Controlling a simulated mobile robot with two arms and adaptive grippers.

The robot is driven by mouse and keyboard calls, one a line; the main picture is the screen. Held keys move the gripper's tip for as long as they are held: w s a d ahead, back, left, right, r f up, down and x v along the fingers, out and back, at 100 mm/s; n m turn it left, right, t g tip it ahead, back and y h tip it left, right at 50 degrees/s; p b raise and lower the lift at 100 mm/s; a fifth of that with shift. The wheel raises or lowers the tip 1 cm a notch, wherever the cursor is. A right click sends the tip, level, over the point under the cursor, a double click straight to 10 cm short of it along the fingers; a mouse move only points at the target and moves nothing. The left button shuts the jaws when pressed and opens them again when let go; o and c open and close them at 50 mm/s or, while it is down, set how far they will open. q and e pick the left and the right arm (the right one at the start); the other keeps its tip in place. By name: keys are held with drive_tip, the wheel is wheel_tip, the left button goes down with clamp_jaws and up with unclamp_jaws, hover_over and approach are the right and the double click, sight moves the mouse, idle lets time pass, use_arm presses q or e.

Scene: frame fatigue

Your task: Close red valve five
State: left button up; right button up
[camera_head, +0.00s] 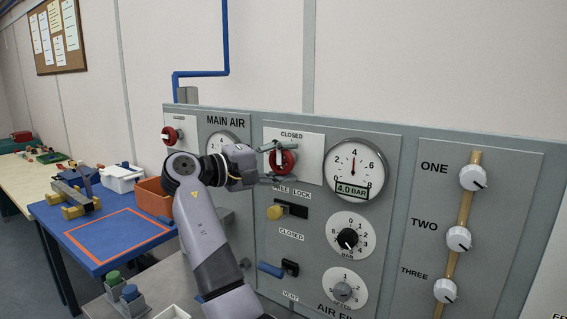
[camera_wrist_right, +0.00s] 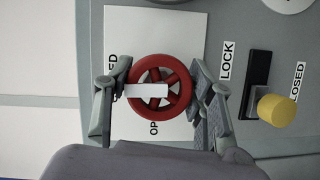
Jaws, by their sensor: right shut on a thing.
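A red valve wheel (camera_head: 287,160) with a white pointer bar is on a white plate of the grey panel, below the word CLOSED. My right gripper (camera_head: 268,163) reaches it from the left. In the right wrist view the red wheel (camera_wrist_right: 175,108) sits between the two fingers of my right gripper (camera_wrist_right: 158,88), which is shut on its rim. The white pointer (camera_wrist_right: 147,90) points left there, toward the partly hidden CLOSED label. The OPEN label is partly covered by the wheel. No number five shows on this valve. My left gripper is out of view.
Another red valve (camera_head: 171,136) is at the panel's left. A pressure gauge (camera_head: 357,162) reads 4.0 bar. A yellow knob (camera_head: 275,212) and a blue handle (camera_head: 270,270) are below the wheel. A blue table (camera_head: 118,238) and an orange bin (camera_head: 152,197) stand left.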

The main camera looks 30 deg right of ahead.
drive_tip(key=shift+f+m, duration=0.15)
drive_tip(key=shift+m, duration=0.15)
drive_tip(key=o, duration=1.2)
drive_tip(key=a, duration=0.8)
drive_tip(key=a+r, duration=0.1)
drive_tip(key=a, duration=0.3)
drive_tip(key=shift+r, duration=0.1)
